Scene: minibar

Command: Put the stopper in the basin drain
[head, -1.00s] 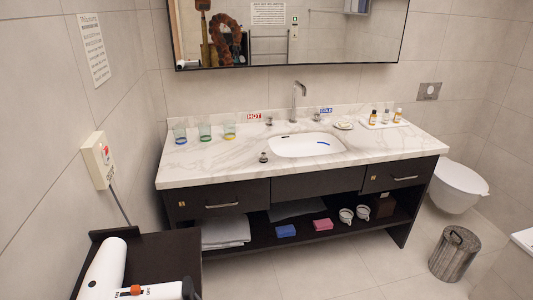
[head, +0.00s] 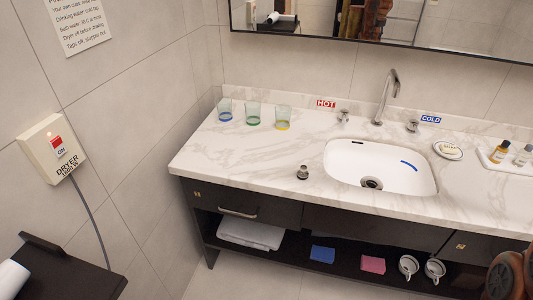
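The stopper (head: 303,172), a small dark and metallic piece with a knob, stands on the marble counter (head: 255,165), left of the basin and near the front edge. The white basin (head: 350,155) is sunk into the counter and looks empty of water. Its drain (head: 371,183) shows as an open dark ring near the front of the basin floor. A blue curved mark (head: 409,166) is on the basin's right inner wall. My gripper is not in view; only a brown part of my arm shows at the lower right.
Three glasses (head: 253,117) stand at the counter's back left. A tall tap (head: 386,95) rises behind the basin between HOT (head: 343,116) and COLD (head: 412,126) handles. A soap dish (head: 448,150) and a bottle tray (head: 510,167) lie right. A dryer switch box (head: 53,150) is on the left wall.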

